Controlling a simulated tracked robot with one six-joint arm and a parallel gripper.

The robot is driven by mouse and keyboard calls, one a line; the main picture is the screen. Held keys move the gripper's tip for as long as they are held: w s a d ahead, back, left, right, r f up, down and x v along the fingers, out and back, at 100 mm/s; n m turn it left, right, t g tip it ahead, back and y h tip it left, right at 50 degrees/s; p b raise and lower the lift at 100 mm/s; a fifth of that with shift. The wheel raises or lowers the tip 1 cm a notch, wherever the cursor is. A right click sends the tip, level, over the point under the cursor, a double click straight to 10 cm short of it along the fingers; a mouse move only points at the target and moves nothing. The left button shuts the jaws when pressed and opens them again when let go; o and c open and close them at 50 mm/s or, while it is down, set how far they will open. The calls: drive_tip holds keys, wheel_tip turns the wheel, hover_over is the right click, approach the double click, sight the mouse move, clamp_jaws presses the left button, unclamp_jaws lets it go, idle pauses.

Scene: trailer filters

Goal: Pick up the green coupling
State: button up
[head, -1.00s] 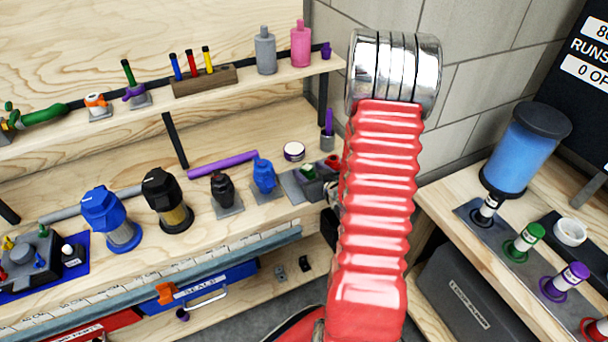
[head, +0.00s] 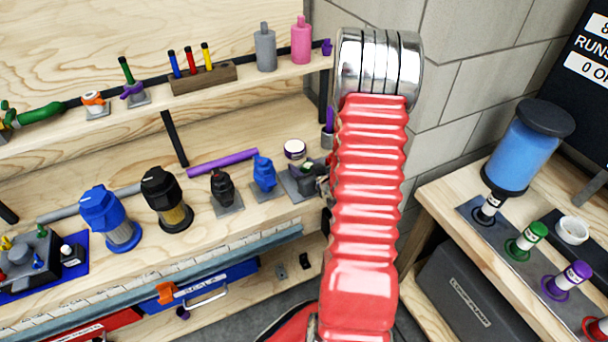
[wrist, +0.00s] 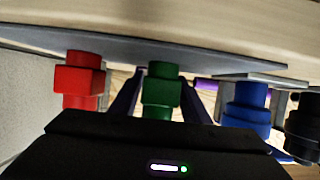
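The green coupling (wrist: 160,92) shows in the middle of the wrist view, between the two dark fingers of my gripper (wrist: 162,88). The fingertips lie close along its two sides; whether they touch it is hard to tell. Pale gaps show beside it farther down the fingers, and my gripper looks open. In the head view only a little of the green coupling (head: 308,168) shows on its grey plate, partly hidden by my gripper (head: 321,172) and red arm.
The red coupling (wrist: 79,80) stands on one side in the wrist view, with the blue coupling (wrist: 246,108) and black coupling (wrist: 303,125) on the other. A purple rod (head: 222,162) and a white-rimmed round piece (head: 295,149) lie behind on the bench.

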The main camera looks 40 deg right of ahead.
drive_tip(key=c, duration=0.8)
drive_tip(key=shift+r, duration=0.1)
drive_tip(key=shift+r, duration=4.9)
drive_tip(key=shift+s, duration=0.2)
